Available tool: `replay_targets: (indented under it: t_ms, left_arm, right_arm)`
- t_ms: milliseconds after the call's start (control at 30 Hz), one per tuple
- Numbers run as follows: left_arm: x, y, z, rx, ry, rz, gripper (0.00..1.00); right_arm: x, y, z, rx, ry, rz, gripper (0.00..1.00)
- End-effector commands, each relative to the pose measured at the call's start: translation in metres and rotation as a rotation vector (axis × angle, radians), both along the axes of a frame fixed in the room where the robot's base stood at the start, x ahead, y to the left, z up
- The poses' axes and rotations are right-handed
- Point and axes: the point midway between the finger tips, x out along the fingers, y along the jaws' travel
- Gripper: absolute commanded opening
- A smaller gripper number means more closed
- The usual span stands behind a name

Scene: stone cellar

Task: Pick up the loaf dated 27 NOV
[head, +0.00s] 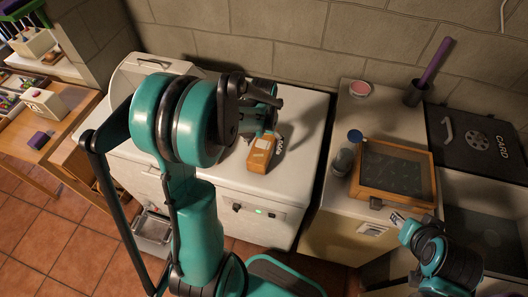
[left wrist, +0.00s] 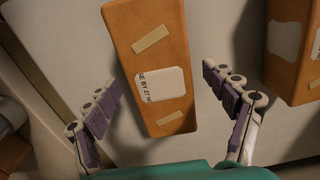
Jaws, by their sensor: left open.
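A brown loaf-shaped block (left wrist: 150,50) lies between the spread fingers of my left gripper (left wrist: 162,82) in the left wrist view. Its white label reads in part "BY 27 NO", and it has two tan strips. The fingers are open, one on either side, with no visible grip on it. A second brown block (left wrist: 294,45) with a pale label stands to the right, cut by the frame edge; its date is not readable. In the head view one brown block (head: 259,160) shows on the white top, beside my left gripper, partly hidden; I cannot tell which block it is.
The white cabinet top (head: 310,110) lies under the block, against a stone wall. To the right are a wood-framed panel (head: 395,170), a jar (head: 343,162), a pink-topped tin (head: 360,89) and a dark cup (head: 416,92) with a purple stick. My right arm is at lower right.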

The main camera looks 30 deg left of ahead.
Motion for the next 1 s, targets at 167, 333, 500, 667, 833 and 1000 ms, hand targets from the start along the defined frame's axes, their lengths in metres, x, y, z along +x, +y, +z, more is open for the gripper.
replay_targets:
  t_ms: [167,333,500,667,833,1000]
  left_arm:
    - [0.0008,0.0003,-0.0167,0.0,-0.001,0.0,0.84]
    - [0.0006,0.0001,-0.0161,0.0,-0.001,0.0,0.84]
    - [0.0006,0.0001,-0.0159,0.0,-0.001,0.0,0.5]
    - [0.0007,0.0001,-0.0159,0.0,-0.001,0.0,0.25]
    - [0.0006,0.0001,-0.0159,0.0,-0.001,0.0,0.25]
    - [0.0008,0.0002,-0.0104,0.0,-0.001,0.0,0.25]
  right_arm:
    - [0.0,0.0,-0.0067,0.0,0.0,0.0,0.4]
    - [0.0,0.0,-0.0057,0.0,0.0,0.0,0.4]
    - [0.0,0.0,-0.0057,0.0,0.0,0.0,0.4]
    - [0.0,0.0,-0.0057,0.0,0.0,0.0,0.4]
    - [0.0001,0.0,-0.0058,0.0,0.0,0.0,0.4]
    - [0.0,0.0,-0.0032,0.0,0.0,0.0,0.4]
